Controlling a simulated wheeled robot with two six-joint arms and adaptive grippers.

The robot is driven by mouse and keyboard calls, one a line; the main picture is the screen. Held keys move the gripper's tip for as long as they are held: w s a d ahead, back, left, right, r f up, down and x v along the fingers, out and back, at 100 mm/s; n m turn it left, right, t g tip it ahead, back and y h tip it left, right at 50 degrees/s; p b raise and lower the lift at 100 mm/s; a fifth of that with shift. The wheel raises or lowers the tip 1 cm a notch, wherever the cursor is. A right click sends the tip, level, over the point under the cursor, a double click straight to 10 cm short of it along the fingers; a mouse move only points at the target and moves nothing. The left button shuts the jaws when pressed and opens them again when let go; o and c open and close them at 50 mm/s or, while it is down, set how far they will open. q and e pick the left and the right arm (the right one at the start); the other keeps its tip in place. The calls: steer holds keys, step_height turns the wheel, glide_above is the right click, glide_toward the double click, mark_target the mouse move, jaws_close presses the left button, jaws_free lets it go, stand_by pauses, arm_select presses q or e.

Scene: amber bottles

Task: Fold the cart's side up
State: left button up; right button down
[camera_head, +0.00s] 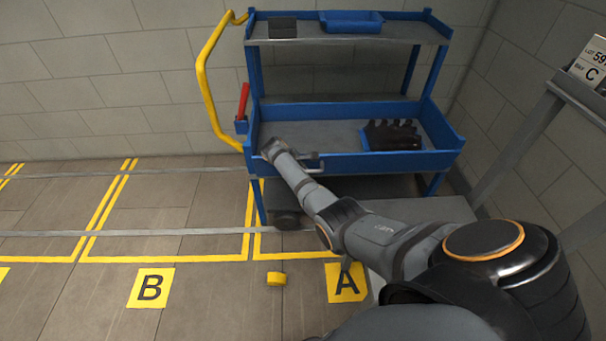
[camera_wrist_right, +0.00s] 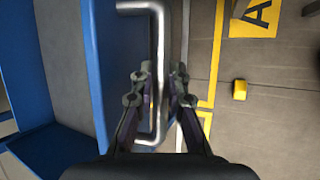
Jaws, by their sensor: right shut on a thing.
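The blue cart (camera_head: 258,85) stands against the back wall. Its side, a long blue front panel (camera_head: 400,163), runs along the middle shelf and looks upright or nearly so; I cannot tell its exact angle. The panel also shows in the right wrist view (camera_wrist_right: 120,60). A silver bar handle (camera_head: 314,160) sticks out from the panel and runs lengthwise in the wrist view (camera_wrist_right: 160,45). My right gripper (camera_head: 272,150) is at the handle's left part, with its fingers (camera_wrist_right: 160,88) on both sides of the bar, shut on it. My left gripper is out of view.
A yellow push rail (camera_head: 205,85) and a red-handled tool (camera_head: 243,102) are at the cart's left end. A bin of dark items (camera_head: 390,136) sits on the middle shelf. A small yellow object (camera_head: 276,279) lies on the floor. A grey stand (camera_head: 570,95) is at right.

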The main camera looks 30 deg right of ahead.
steer(key=shift+w+d+r, duration=0.3)
steer(key=shift+w, duration=0.2)
steer(key=shift+w+d+r, duration=0.25)
steer(key=shift+w+r, duration=0.05)
steer(key=shift+w, duration=0.15)
steer(key=shift+w+r, duration=0.1)
steer(key=shift+r, duration=0.05)
steer(key=c, duration=1.6)
jaws_free()
steer(key=v, duration=1.2)
